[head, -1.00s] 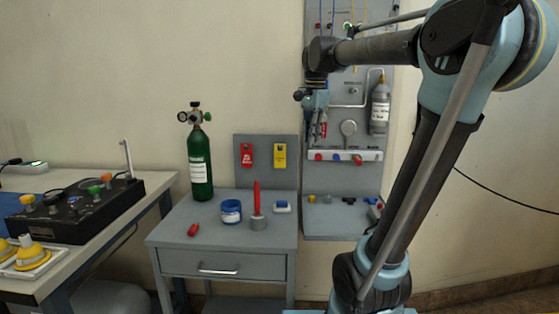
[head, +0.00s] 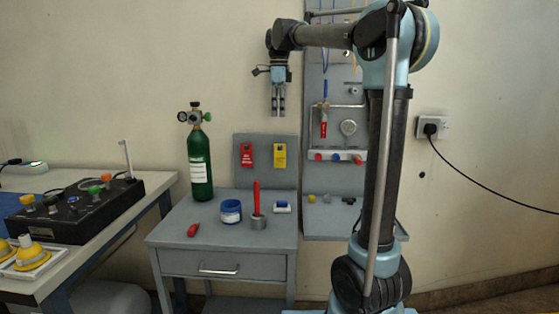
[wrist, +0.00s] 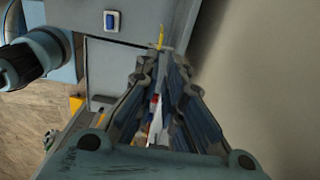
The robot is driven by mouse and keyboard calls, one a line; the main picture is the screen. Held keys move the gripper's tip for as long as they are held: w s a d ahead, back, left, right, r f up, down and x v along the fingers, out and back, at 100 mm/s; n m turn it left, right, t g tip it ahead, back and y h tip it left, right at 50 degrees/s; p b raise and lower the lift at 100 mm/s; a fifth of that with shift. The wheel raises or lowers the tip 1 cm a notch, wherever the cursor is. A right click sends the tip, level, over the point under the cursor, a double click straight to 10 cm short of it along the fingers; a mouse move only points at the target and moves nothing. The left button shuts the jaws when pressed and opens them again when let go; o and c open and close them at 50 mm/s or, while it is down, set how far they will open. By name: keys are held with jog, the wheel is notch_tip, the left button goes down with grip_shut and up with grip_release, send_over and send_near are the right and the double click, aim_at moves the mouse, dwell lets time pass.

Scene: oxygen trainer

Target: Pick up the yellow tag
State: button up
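The yellow tag (head: 280,155) hangs on the grey upright board (head: 264,181) behind the small table, to the right of a red tag (head: 247,155). My gripper (head: 278,114) points down above the board's top edge, roughly over the yellow tag in the head view. Its two fingers are apart with a narrow gap, and nothing is held. In the wrist view a thin yellow strip, likely the yellow tag edge-on (wrist: 161,37), shows just beyond the fingertips (wrist: 160,62). A red and white thing shows through between the fingers, too unclear to name.
A grey panel with valves (head: 345,190) stands close on the right. The wall above the board is clear.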

aim_at(280, 142)
notch_tip(280, 142, down, 8)
jog(key=shift+s+f, duration=0.15)
jog(key=shift+f, duration=0.05)
jog(key=shift+d+f, duration=0.15)
jog(key=shift+f, duration=1.2)
jog(key=shift+d+f, duration=0.1)
jog(key=shift+f, duration=1.2)
grip_shut()
jog(key=shift+r, duration=0.6)
jog(key=shift+s+r, duration=0.2)
jog(key=shift+s, duration=0.1)
jog(key=s, duration=1.7)
jog(key=shift+s+a, duration=0.2)
jog(key=shift+a, duration=0.1)
